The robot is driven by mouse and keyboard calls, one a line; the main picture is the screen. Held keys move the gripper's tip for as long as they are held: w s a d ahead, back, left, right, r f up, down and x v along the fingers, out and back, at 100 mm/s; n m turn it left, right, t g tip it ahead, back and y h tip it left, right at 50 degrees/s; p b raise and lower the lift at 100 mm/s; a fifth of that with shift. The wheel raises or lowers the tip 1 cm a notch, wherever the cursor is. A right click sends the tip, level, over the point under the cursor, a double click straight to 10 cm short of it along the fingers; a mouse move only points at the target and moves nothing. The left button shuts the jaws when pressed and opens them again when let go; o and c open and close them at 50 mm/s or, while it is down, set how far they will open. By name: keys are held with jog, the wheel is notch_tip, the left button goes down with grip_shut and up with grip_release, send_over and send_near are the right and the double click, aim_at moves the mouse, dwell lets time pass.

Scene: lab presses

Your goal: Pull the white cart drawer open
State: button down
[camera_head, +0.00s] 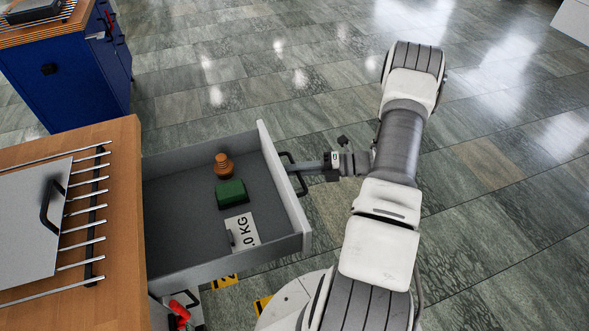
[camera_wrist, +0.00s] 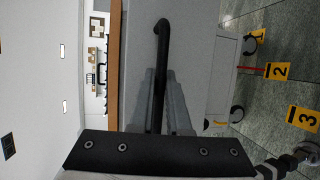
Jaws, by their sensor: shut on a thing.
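The white cart drawer (camera_head: 280,180) stands well out from the cart, its inside in plain view in the head view. Its dark bar handle (camera_head: 291,160) is on the front panel. My gripper (camera_head: 303,168) is at the handle, coming from the right, and is shut on it. In the wrist view the handle (camera_wrist: 161,60) runs between the two grey fingers of my gripper (camera_wrist: 161,85), with the pale drawer front (camera_wrist: 200,60) behind. Inside the drawer lie an orange-brown knob-like object (camera_head: 223,165), a green block (camera_head: 231,193) and a label reading "0 KG" (camera_head: 243,229).
The cart has a wooden top (camera_head: 120,190) with a metal panel and rods on it. A blue cabinet (camera_head: 75,75) stands at the upper left. Numbered yellow floor markers (camera_wrist: 303,117) lie near the cart's wheels. The tiled floor right of my arm is clear.

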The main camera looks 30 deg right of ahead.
jog(key=c, duration=1.2)
grip_release()
jog(key=shift+o, duration=0.2)
jog(key=p+v, duration=0.1)
jog(key=v, duration=1.6)
jog(key=shift+d+p, duration=0.2)
jog(key=shift+p, duration=0.15)
jog(key=shift+r, duration=0.2)
